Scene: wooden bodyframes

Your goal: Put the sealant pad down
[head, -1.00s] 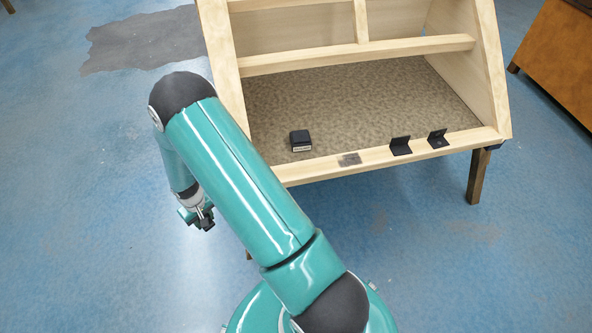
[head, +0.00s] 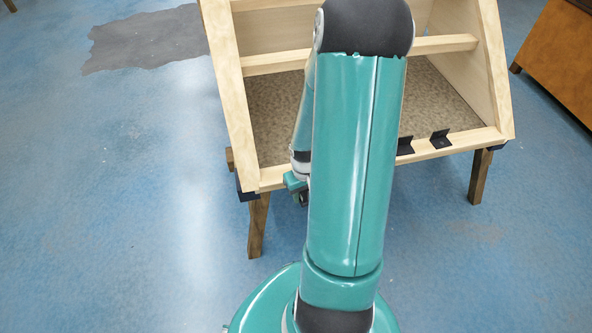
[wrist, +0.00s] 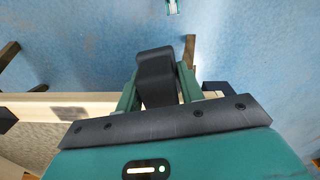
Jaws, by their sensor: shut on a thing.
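The sealant pad, as I take it, is the black blocky piece (wrist: 155,66) between the green fingers of my gripper (wrist: 157,88) in the wrist view. My gripper is shut on it and holds it off the floor. In the head view my gripper (head: 298,186) is at the front rail of the wooden bodyframe (head: 273,178), left of my upper arm. The arm hides part of it, and the piece is small and dark there. A dark grey patch (wrist: 70,113) lies on the light rail in the wrist view; my arm hides it in the head view.
Two black angle brackets stand on the front rail; one (head: 440,139) shows clearly, the other (head: 405,146) partly. The speckled bodyframe floor (head: 440,97) is partly hidden by my arm. Blue floor is free to the left. A brown wooden thing (head: 560,60) stands at the right.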

